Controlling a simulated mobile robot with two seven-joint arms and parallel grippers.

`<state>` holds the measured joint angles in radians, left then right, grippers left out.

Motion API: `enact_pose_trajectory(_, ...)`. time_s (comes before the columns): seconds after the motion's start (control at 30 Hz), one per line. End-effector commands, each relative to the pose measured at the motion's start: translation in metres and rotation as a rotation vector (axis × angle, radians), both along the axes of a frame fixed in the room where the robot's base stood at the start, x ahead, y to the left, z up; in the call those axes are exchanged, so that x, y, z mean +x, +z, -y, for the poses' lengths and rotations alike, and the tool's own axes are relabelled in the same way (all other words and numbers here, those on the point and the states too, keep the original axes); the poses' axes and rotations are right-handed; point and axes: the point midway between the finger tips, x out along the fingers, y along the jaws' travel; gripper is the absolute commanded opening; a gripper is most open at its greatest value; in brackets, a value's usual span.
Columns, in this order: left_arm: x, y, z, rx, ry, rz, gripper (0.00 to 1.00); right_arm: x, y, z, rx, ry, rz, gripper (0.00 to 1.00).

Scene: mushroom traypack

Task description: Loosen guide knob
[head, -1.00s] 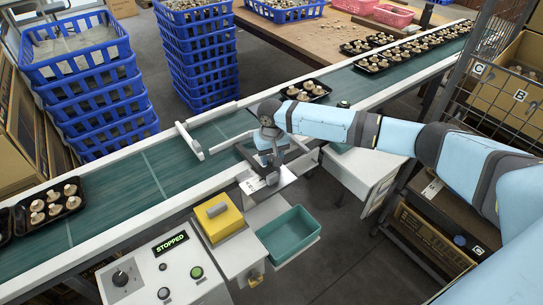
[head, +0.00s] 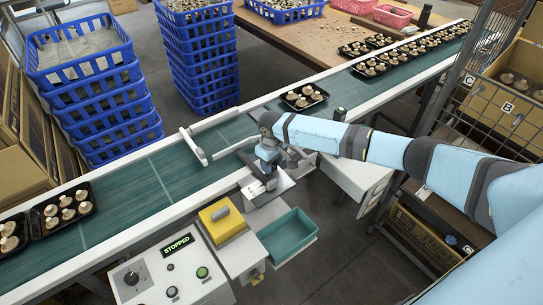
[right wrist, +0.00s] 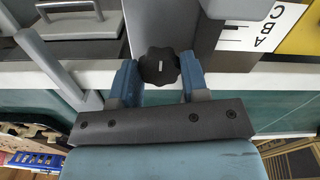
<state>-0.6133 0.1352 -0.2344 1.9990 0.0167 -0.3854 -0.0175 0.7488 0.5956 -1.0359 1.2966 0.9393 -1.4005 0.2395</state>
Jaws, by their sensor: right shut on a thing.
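The guide knob (right wrist: 159,67) is black with a lobed rim and a pale mark on its face. In the right wrist view it sits between the two blue fingers of my right gripper (right wrist: 158,78), which is shut on it. In the head view my right gripper (head: 267,163) is at the near edge of the conveyor and hides the knob. The guide rail (head: 193,146) lies over the belt to its left. A white plate lettered A, B, C (right wrist: 262,27) is beside the knob. My left gripper is not in view.
The green conveyor (head: 140,187) carries trays of mushrooms (head: 304,97). The control panel (head: 150,285) reads STOPPED. A yellow block (head: 222,222) and an empty teal bin (head: 287,238) stand in front. Blue crates (head: 90,95) are stacked behind; a wire cage (head: 480,115) stands right.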

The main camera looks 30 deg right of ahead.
Motion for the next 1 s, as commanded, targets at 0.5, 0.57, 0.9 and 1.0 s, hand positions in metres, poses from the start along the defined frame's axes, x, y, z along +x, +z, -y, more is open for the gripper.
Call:
enact_pose_trajectory(0.5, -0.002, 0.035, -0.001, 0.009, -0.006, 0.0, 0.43, 0.001, 0.004, -0.001, 0.002, 0.488, 0.003, 0.18)
enact_pose_trajectory(0.57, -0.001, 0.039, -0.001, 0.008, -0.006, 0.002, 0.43, 0.001, 0.003, 0.0, 0.001, 0.545, 0.002, 0.18)
enact_pose_trajectory(0.9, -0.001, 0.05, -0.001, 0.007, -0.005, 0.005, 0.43, 0.001, 0.002, -0.001, 0.001, 0.847, 0.003, 0.18)
enact_pose_trajectory(1.0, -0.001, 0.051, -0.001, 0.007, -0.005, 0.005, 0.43, 0.001, 0.002, -0.001, 0.001, 0.918, 0.003, 0.18)
